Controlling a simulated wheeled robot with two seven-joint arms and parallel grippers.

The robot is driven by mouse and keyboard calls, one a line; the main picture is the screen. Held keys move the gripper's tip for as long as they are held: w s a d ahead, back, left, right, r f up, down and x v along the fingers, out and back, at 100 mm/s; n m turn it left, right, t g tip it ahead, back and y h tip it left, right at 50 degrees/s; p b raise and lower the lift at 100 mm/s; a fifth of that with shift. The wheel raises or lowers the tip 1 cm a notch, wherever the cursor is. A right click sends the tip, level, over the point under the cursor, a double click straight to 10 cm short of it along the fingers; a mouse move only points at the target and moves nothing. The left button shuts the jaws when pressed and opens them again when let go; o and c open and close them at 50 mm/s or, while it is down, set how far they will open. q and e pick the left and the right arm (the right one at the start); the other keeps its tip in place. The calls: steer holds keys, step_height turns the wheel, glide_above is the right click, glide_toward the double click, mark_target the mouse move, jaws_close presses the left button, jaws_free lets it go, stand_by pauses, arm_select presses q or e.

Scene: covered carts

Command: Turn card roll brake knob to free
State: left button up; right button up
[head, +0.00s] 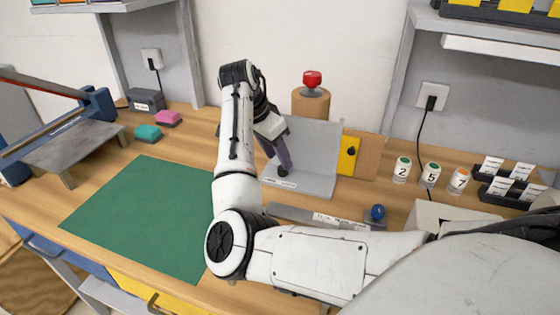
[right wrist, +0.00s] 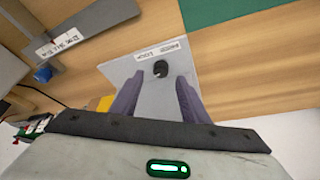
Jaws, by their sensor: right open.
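A brown cardboard roll (head: 312,103) with a red cap (head: 312,79) stands upright behind a grey L-shaped stand (head: 312,150). A black knob (head: 351,152) sits on a yellow plate (head: 345,165) at the stand's right side. Another small dark knob (right wrist: 160,68) lies on the stand's grey base plate (right wrist: 140,68), beside a white label too small to read surely. I cannot tell which knob is the brake knob. My right gripper (head: 283,168) is open and points down; in the right wrist view its purple fingers (right wrist: 158,95) lie either side of the base-plate knob, apart from it.
A green mat (head: 140,215) lies on the bench at left, with pink (head: 168,118) and teal (head: 148,132) blocks behind it. A grey bar with a blue knob (head: 377,212) lies in front of the stand. Numbered canisters (head: 430,174) and card trays stand at right.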

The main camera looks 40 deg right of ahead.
mark_target(281, 168)
steer(key=shift+x, duration=2)
steer(key=shift+w, duration=0.1)
jaws_close()
steer(key=n+t, duration=0.1)
steer(key=n, duration=0.3)
steer(key=n+t, duration=0.1)
steer(key=n, duration=0.1)
steer(key=shift+s+d+t+y, duration=0.1)
steer(key=shift+s+t+y, duration=0.15)
steer(key=shift+t+y, duration=0.05)
steer(key=n+y, duration=0.1)
steer(key=n, duration=0.2)
steer(key=n+t, duration=0.1)
steer(key=n, duration=0.2)
steer(key=shift+s+d+n+t+y, duration=0.1)
steer(key=shift+s+n+t+y, duration=0.05)
steer(key=shift+n+t+y, duration=0.2)
jaws_free()
